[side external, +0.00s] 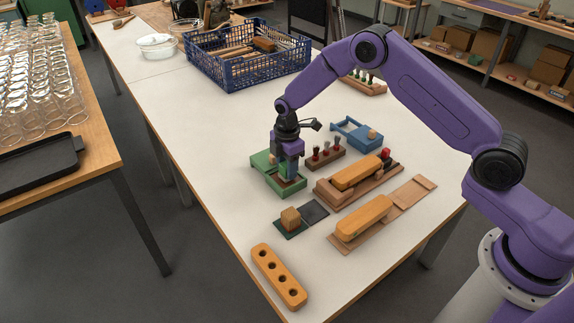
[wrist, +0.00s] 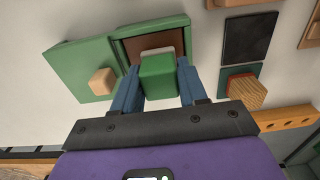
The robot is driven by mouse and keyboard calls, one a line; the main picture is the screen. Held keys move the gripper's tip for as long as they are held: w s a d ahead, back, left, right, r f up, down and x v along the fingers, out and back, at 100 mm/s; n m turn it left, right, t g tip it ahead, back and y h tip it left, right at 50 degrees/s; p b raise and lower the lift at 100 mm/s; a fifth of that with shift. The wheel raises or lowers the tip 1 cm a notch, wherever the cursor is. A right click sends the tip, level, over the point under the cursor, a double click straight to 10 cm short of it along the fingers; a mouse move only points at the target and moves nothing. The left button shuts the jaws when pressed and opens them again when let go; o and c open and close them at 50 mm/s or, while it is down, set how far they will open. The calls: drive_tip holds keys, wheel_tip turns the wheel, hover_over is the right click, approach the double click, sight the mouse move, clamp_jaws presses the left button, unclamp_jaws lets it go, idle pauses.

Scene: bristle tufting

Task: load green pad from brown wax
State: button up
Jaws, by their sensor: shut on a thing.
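My gripper (wrist: 157,85) is shut on the green pad (wrist: 158,75), a small green block with a paler layer at its far edge. The blue fingers grip it from both sides. The brown wax (wrist: 175,44) lies inside a green-walled tray (wrist: 120,50). The pad overlaps the wax in the wrist view; I cannot tell whether they touch. In the side view my gripper (side external: 289,176) points down into the green tray (side external: 262,181), and the pad is hidden there. A green lid-like panel (wrist: 72,66) with a wooden knob (wrist: 102,81) lies beside the tray.
A dark square plate (side external: 314,211) and a wooden knob (side external: 290,218) on a green base lie in front of the tray. A small rack (side external: 325,155), a blue box (side external: 358,134) and wooden brush blocks (side external: 363,217) stand right. A holed orange block (side external: 278,276) lies nearest.

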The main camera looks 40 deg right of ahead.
drive_tip(key=shift+f, duration=0.45)
idle(1.1)
drive_tip(key=shift+r, duration=3.6)
